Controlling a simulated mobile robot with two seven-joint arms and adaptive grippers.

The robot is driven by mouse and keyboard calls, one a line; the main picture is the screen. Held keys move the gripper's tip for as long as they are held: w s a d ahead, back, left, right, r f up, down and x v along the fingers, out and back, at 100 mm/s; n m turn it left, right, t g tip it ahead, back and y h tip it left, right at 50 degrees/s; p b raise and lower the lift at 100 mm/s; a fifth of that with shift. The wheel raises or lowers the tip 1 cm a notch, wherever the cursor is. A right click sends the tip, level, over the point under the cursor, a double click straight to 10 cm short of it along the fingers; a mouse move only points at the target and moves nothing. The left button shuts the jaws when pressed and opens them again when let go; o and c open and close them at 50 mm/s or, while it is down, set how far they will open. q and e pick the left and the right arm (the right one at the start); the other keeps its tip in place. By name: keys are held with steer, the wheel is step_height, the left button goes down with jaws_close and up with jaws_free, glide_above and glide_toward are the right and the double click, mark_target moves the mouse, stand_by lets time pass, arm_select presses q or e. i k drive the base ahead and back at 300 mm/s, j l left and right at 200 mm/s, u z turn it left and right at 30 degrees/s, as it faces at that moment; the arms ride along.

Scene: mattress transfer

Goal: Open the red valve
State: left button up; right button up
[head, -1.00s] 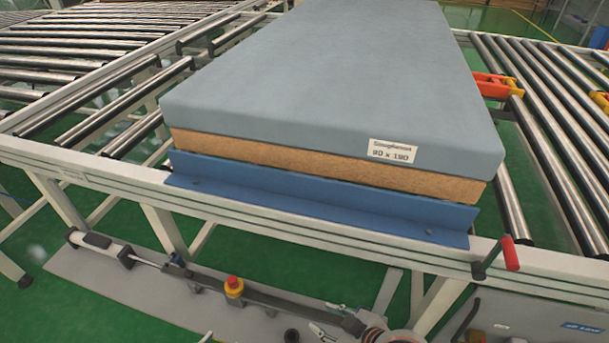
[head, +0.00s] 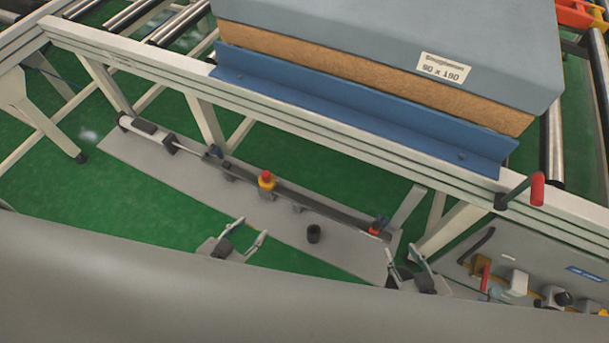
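A small upright red handle (head: 486,278), which looks like the red valve, is on the grey panel (head: 523,258) at the lower right. Its lower end is partly hidden behind my own grey body. My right gripper (head: 401,247) is open and empty, left of the red handle and apart from it. My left gripper (head: 254,228) is open and empty, further left above the grey floor plate. A separate lever with a red grip (head: 537,189) sticks out from the conveyor frame above the panel.
The conveyor frame (head: 330,148) crosses above both grippers, with a blue-grey mattress (head: 370,28) behind a blue angled plate (head: 350,112). White and black fittings (head: 515,284) sit right of the red handle.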

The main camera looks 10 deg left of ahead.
mark_target(485, 269)
steer(key=z, duration=0.6)
steer(key=l+z, duration=0.2)
steer(key=z, duration=0.25)
steer(key=l+z, duration=0.25)
steer(key=z, duration=0.25)
